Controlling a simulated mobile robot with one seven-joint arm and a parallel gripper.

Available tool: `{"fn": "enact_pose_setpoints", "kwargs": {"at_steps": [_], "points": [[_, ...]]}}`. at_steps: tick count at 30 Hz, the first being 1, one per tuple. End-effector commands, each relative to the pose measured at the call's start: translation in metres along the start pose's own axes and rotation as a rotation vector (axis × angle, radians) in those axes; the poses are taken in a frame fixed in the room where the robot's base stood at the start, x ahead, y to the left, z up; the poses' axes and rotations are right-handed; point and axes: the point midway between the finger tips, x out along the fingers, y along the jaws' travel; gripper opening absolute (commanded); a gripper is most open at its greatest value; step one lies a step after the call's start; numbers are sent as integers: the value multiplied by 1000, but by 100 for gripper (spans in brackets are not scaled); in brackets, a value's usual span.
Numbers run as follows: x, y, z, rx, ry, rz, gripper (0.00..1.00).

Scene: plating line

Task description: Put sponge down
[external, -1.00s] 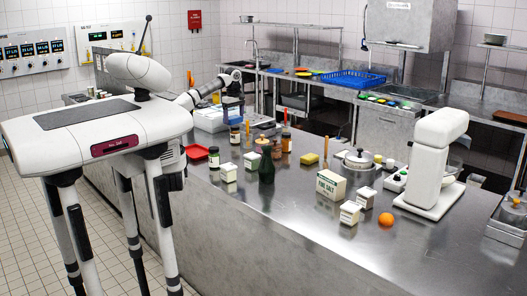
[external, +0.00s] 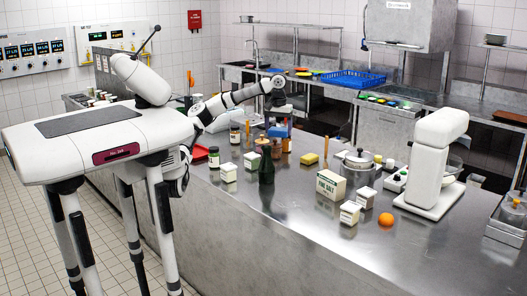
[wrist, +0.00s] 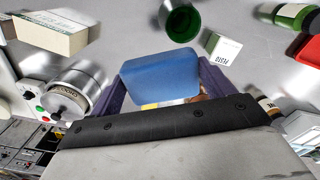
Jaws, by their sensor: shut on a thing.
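My gripper (external: 278,122) is above the steel counter, behind the dark green bottle (external: 266,166) as the external view shows it. In the wrist view its two dark purple fingers close on the sides of a plain blue block (wrist: 160,77), which looks like the sponge. The block is held above the counter; its underside is hidden.
The steel counter (external: 300,250) has white cartons, jars, a "Fine Salt" box (external: 331,184), a lidded pot (external: 359,168) and an orange (external: 386,219). A white mixer (external: 434,160) stands at right. The counter's front part is bare.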

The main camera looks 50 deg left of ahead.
Motion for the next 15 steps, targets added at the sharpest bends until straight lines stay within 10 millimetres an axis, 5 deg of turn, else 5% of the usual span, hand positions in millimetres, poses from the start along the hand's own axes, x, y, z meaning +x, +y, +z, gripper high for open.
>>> {"fn": "enact_pose_setpoints", "kwargs": {"at_steps": [6,15], "points": [[4,53,71,337,2,-9,59],[22,69,101,481,-1,-15,59]]}}
